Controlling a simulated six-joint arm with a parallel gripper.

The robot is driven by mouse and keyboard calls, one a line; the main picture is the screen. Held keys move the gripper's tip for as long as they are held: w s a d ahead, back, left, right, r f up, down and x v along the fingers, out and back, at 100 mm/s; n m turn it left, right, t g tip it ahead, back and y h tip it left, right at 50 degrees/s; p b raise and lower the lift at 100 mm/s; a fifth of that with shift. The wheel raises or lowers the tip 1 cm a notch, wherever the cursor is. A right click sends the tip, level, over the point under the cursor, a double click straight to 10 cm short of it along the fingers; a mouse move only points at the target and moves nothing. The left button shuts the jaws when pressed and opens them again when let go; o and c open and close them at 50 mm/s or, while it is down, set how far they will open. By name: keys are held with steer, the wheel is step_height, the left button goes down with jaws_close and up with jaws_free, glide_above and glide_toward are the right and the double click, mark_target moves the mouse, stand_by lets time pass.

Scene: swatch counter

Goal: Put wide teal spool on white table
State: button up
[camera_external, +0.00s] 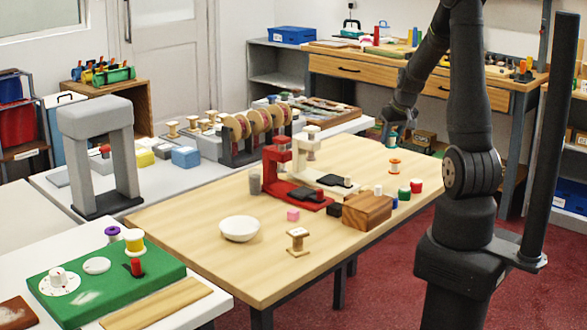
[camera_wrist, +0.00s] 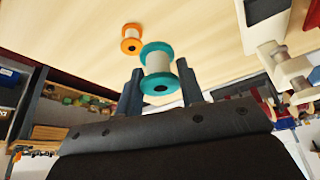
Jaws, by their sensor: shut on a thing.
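The wide teal spool (camera_wrist: 157,68) has teal flanges and a pale middle. In the wrist view it sits between the two fingers of my gripper (camera_wrist: 161,82), which is shut on it. In the external view my gripper (camera_external: 394,127) is at the far right end of the wooden table, above the orange spool's area; the spool is small and mostly hidden there. A long white table (camera_external: 150,187) runs along the left and behind the wooden table, with a grey arch on it. Another white surface (camera_external: 215,308) at the front left bears a green board.
The wooden table (camera_external: 190,225) holds an orange spool (camera_external: 394,166), white bowl (camera_external: 240,229), wooden block (camera_external: 368,211), red sewing-machine-like stand (camera_external: 282,180) and several small spools. The long white table carries a spool rack (camera_external: 240,140), blue box (camera_external: 186,157) and yellow blocks.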

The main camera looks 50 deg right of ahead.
glide_above(354, 179)
step_height(354, 179, down, 7)
steer(key=shift+w+r, duration=0.1)
steer(key=shift+w, duration=0.05)
steer(key=shift+f, duration=2)
steer(key=shift+f, duration=0.15)
steer(key=o, duration=1)
steer(key=shift+o, duration=0.2)
steer(key=v, duration=1.1)
steer(key=shift+r, duration=0.35)
steer(key=shift+o, duration=0.4)
steer(key=shift+r, duration=0.35)
